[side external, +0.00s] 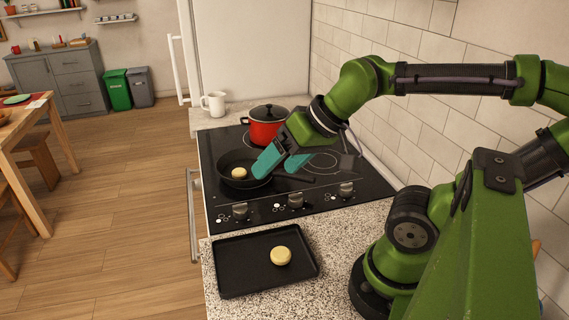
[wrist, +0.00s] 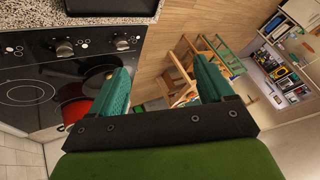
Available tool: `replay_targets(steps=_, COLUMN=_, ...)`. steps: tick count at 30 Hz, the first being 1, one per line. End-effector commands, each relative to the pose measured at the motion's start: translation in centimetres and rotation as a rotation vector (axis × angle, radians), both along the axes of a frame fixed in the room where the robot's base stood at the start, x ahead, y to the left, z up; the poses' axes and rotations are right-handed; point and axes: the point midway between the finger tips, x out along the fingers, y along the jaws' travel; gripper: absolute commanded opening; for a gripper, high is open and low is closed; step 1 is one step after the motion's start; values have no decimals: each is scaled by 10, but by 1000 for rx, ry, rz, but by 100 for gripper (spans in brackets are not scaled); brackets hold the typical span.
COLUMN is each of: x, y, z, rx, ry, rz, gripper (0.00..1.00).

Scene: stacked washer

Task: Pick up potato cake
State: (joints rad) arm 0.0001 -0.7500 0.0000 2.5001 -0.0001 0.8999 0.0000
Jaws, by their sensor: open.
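One round, pale yellow potato cake (side external: 239,173) lies in a black frying pan (side external: 262,184) on the stove. A second potato cake (side external: 281,256) lies on a black baking tray (side external: 245,280) on the speckled counter. My gripper (side external: 276,172) has teal fingers, spread apart and empty, above the stove just right of the cake in the pan. In the wrist view my gripper (wrist: 162,64) is also open, with floor and furniture between the fingers.
A red pot with a black lid (side external: 267,126) stands at the back of the black stove (side external: 222,207), close behind my gripper. A white mug (side external: 214,103) stands on the counter beyond. A tiled wall (side external: 425,95) borders the stove on the right.

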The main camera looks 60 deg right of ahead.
Motion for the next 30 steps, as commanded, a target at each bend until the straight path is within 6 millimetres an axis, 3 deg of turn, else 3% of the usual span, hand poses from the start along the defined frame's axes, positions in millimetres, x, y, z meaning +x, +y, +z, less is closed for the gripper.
replay_targets(steps=6, x=0, y=0, z=-1, rx=0, ry=4, rz=1, gripper=80)
replay_targets(steps=11, x=10, y=1, z=-16, rx=-11, ry=87, rz=12, gripper=80)
replay_targets(steps=22, x=41, y=-3, z=-72, rx=-181, ry=588, rz=208, gripper=80)
replay_targets(steps=30, x=39, y=-8, z=-74, rx=-239, ry=746, rz=302, gripper=80)
